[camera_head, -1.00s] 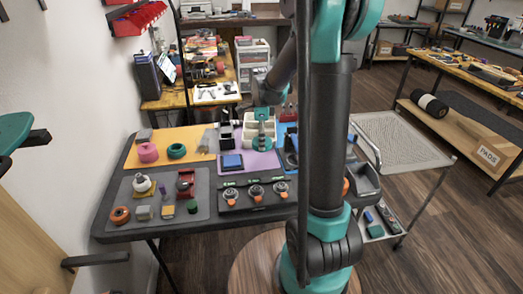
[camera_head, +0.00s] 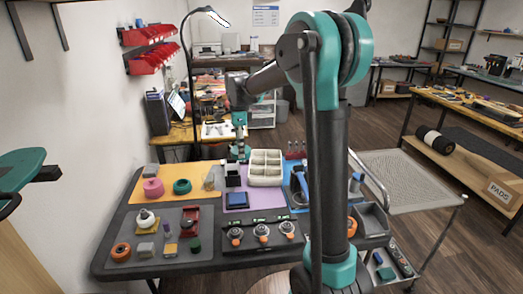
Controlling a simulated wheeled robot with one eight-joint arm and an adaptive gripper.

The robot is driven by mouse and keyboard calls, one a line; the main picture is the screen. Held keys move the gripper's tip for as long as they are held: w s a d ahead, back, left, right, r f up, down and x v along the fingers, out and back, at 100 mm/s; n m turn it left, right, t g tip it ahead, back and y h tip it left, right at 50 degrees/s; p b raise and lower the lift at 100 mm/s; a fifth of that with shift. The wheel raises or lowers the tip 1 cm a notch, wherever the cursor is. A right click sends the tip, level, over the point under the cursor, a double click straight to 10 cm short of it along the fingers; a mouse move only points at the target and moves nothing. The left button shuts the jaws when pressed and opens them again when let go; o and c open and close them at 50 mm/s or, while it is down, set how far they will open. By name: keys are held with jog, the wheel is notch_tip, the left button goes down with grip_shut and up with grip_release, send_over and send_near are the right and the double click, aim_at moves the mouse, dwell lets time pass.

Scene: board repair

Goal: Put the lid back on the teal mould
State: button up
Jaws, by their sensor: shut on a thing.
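A round teal piece (camera_head: 182,187), seemingly the teal mould, sits on the orange mat with its dark middle showing. A pink round piece (camera_head: 153,188) stands to its left. My gripper (camera_head: 239,155) hangs over the back edge of the table, right of the teal piece and behind the black holder. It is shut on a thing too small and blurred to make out. I see no lid clearly elsewhere.
A cream compartment tray (camera_head: 265,166) and a black holder (camera_head: 233,174) stand near my gripper. A blue block (camera_head: 237,200) lies in front on the purple mat (camera_head: 275,200). A translucent piece (camera_head: 209,181) stands right of the teal piece. The front grey mat holds several small parts.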

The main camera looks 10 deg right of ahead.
jog(key=w+a+f+n, duration=0.2)
jog(key=a+f, duration=0.2)
jog(key=a, duration=0.9)
jog(key=w+a+f+n, duration=0.2)
jog(key=w+a+f, duration=0.15)
jog(key=a, duration=0.95)
jog(key=shift+s+f, duration=0.2)
jog(key=shift+f, duration=1.5)
jog(key=shift+s+f, duration=0.15)
jog(key=shift+f, duration=1.55)
jog(key=shift+f, duration=0.15)
jog(key=o, duration=1.1)
jog(key=shift+o, duration=0.8)
